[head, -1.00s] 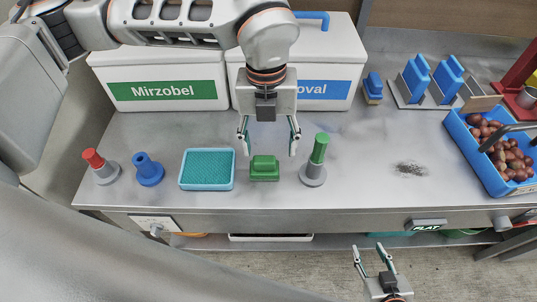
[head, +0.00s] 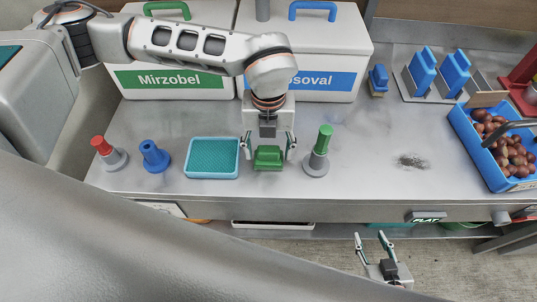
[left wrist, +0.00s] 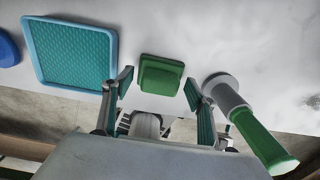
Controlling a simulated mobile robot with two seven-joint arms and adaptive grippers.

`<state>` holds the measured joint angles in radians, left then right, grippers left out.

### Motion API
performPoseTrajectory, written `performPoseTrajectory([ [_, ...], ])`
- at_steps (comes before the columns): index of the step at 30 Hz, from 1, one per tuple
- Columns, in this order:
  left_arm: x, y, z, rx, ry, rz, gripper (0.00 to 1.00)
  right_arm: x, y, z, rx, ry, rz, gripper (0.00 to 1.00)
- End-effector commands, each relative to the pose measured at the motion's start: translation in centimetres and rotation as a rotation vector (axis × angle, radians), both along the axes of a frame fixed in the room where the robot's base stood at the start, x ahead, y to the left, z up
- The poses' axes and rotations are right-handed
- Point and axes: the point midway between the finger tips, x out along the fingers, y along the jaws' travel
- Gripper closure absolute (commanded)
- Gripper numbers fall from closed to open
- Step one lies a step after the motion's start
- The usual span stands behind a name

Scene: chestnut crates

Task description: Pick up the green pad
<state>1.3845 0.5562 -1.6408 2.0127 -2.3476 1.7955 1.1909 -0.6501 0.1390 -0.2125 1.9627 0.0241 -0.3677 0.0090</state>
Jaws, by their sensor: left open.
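The green pad (head: 268,157) lies on the steel counter, between a teal tray and a green-topped grey holder. My left gripper (head: 268,148) is open, with one finger on each side of the pad. In the left wrist view the pad (left wrist: 161,75) shows ahead of and between the two open fingertips (left wrist: 158,85), with a gap on both sides. I cannot tell whether the fingers touch the counter. My right gripper (head: 372,240) is open and empty, low in front of the counter over the floor.
The teal tray (head: 212,140) is close on the left, and the green-handled item (head: 317,158) stands close to the right finger. A blue piece (head: 154,157) and a red-topped one (head: 108,154) stand further left. White boxes (head: 164,96) line the back. A blue chestnut crate (head: 492,172) is far right.

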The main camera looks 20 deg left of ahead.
Motion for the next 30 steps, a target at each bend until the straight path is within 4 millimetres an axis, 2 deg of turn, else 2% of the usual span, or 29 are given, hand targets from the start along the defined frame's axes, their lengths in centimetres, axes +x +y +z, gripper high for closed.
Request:
performPoseTrajectory([
  [1, 0.0, 0.0, 0.0, 0.0, 0.0, 0.0, 0.42, 0.0, 0.0, 0.0, 0.0, 0.0, 0.0, 0.6],
  [6, 0.0, 0.0, 0.0, 0.0, 0.0, 0.0, 0.84, 0.0, 0.0, 0.0, 0.0, 0.0, 0.0, 0.6],
  [20, 0.0, 0.0, 0.7, -0.001, 0.0, 0.0, 0.84, 0.0, 0.0, -0.1, -0.001, 0.0, 0.001, 0.6],
  [26, 0.1, 0.0, 3.1, 0.0, -0.002, 0.0, 0.84, 0.0, 0.0, -0.4, -0.001, 0.001, 0.0, 0.6],
  [30, 0.1, 0.0, 6.3, -0.001, -0.007, 0.0, 0.84, 0.0, 0.0, -0.8, -0.001, 0.001, 0.0, 0.6],
])
